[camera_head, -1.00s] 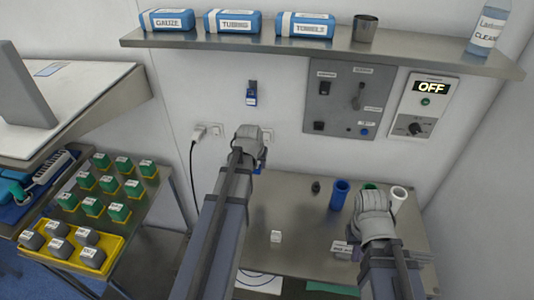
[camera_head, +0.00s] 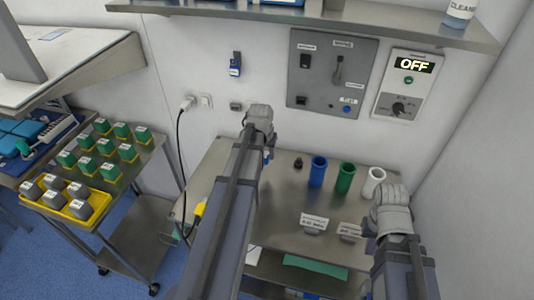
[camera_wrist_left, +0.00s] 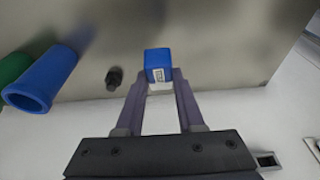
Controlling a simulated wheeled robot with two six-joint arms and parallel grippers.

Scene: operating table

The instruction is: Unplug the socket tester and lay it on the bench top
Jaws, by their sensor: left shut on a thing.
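The socket tester is a small blue block with a white label. In the left wrist view the blue socket tester (camera_wrist_left: 158,64) sits between the fingertips of my left gripper (camera_wrist_left: 160,85), with the metal bench top behind it. My left gripper (camera_head: 266,150) is shut on it, clear of the wall sockets. In the head view only a sliver of blue shows under the wrist. The bench top (camera_head: 285,200) lies below. My right gripper (camera_head: 372,232) is over the bench's right side; its fingers are mostly hidden by its wrist.
A blue cup (camera_head: 318,171), green cup (camera_head: 344,178) and white cup (camera_head: 374,182) stand at the bench's back, with a small black item (camera_head: 298,162) left of them. Label holders (camera_head: 314,223) stand in front. A black-corded plug (camera_head: 187,104) is in the wall at left.

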